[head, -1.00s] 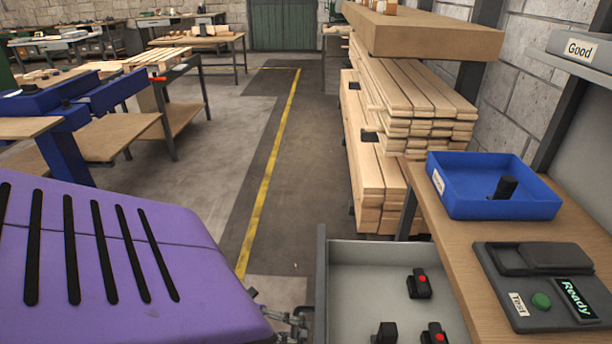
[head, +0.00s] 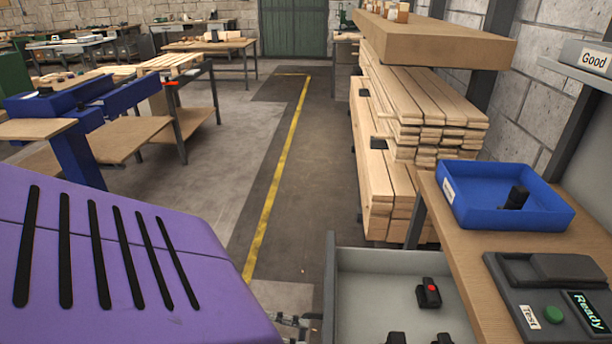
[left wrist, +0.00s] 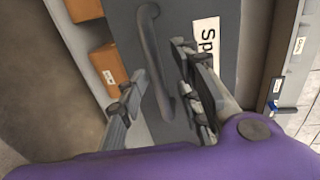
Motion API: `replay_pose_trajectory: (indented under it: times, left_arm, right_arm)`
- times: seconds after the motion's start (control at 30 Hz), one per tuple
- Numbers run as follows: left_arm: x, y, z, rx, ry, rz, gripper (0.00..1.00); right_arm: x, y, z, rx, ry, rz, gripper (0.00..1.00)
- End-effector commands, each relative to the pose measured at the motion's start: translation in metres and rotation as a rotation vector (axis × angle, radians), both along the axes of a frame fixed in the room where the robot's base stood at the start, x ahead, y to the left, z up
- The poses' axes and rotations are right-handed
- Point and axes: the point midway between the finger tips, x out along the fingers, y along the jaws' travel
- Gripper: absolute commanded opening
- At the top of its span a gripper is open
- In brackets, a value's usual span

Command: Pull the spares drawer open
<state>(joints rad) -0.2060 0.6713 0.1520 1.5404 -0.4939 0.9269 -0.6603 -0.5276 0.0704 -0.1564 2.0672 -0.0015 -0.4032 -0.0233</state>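The spares drawer (head: 375,290) is pulled out beside the workbench in the head view, with its grey inside showing. Several black parts lie in it, one with a red top (head: 428,292). Its front is below the picture. In the left wrist view, the drawer front (left wrist: 182,15) has a label starting "Sp" (left wrist: 206,45) and a dark bar handle (left wrist: 152,50). My left gripper (left wrist: 160,68) is open, with one finger on each side of the handle; contact is not clear. In the head view only a bit of it shows beside the drawer. My right gripper is out of view.
The workbench (head: 460,270) holds a blue tray (head: 505,210) and a test unit (head: 550,300) reading "Ready". Stacked planks (head: 400,170) stand behind. The aisle with the yellow line (head: 275,190) is clear. Orange boxes (left wrist: 110,65) show in the left wrist view.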

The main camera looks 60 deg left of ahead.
Motion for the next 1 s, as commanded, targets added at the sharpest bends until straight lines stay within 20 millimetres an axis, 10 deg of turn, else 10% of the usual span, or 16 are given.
replay_pose_trajectory:
  times: [0.4,1.0]
  left_arm:
    - [-0.059,0.047,0.016,0.0,0.0,0.001,0.31]
    - [-0.066,0.053,0.018,-0.001,-0.001,0.0,0.31]
  right_arm:
    - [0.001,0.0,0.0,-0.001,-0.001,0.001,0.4]
    - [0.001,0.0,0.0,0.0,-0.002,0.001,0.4]
